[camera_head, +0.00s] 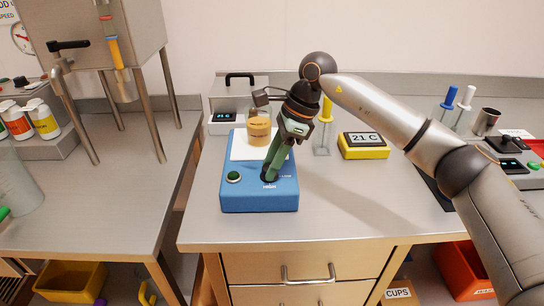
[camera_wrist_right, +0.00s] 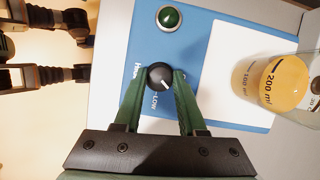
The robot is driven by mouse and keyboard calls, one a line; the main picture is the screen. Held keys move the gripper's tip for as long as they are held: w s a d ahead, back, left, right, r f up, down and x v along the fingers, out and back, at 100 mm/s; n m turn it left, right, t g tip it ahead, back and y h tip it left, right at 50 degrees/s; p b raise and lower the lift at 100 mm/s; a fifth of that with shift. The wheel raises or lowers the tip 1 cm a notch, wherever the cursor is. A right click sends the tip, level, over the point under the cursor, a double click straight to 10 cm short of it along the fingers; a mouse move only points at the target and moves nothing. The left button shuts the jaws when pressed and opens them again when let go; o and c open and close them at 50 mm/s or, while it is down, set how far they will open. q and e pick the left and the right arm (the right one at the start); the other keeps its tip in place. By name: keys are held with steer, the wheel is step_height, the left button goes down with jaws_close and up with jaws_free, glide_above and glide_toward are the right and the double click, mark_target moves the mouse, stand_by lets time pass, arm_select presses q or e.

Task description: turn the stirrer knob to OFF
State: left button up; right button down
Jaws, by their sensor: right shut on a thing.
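The blue stirrer (camera_head: 240,199) stands on the right-hand bench with a white top plate. Its black knob (camera_wrist_right: 160,74) is on the front part of the box. In the right wrist view the knob's white pointer mark faces the lower right, and part of the word LOW shows below it. I cannot read an OFF mark. My right gripper (camera_head: 269,174) reaches down from above, its green fingers shut on the knob from both sides. A round green button or lamp (camera_head: 233,176) sits beside the knob. My left gripper is not in view.
A beaker (camera_head: 259,127) of tan contents stands on the stirrer's plate, close to my right gripper. The bench front right of the stirrer is clear.

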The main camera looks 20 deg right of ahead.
steer(key=n+g+p, duration=0.1)
steer(key=n, duration=0.1)
steer(key=shift+w+r+n, duration=0.1)
steer(key=shift+n, duration=0.3)
steer(key=shift+n+g+p, duration=0.45)
steer(key=shift+n+g, duration=0.15)
steer(key=shift+n, duration=0.6)
steer(key=shift+w+n+g+h, duration=0.1)
steer(key=shift+n+g+h, duration=0.2)
steer(key=shift+n, duration=0.7)
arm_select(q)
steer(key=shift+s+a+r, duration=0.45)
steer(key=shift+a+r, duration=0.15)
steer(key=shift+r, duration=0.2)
arm_select(e)
steer(key=shift+n, duration=0.3)
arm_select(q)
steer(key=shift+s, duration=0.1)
arm_select(e)
steer(key=shift+c, duration=2.4)
jaws_free()
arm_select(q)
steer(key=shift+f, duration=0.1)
